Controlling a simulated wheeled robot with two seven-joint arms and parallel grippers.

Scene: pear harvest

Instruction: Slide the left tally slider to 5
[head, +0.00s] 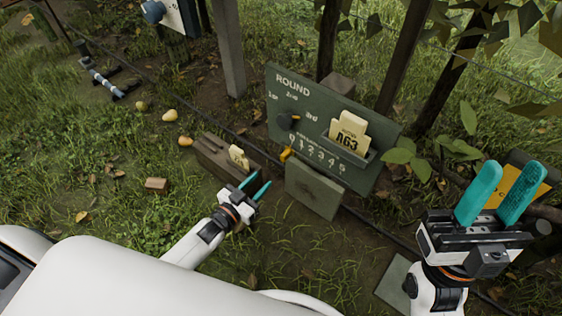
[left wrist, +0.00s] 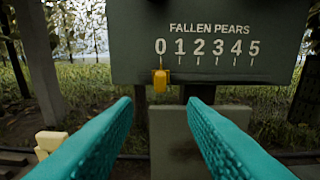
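A yellow slider (left wrist: 160,80) hangs under the 0 of the FALLEN PEARS scale (left wrist: 210,48), numbered 0 to 5, on a green board (left wrist: 135,15). In the head view the slider (head: 287,154) is at the left end of the scale on the ROUND board (head: 385,150). My left gripper (head: 257,189) is open and empty, in front of and below the slider. In the left wrist view its teal fingers (left wrist: 160,104) are apart, with the slider beyond and above the gap. My right gripper (head: 500,188) is open and empty at the right, away from the board.
A wooden box (head: 213,158) with a pale tag lies left of my left gripper. Several pears and a brown block (head: 157,185) lie on the grass.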

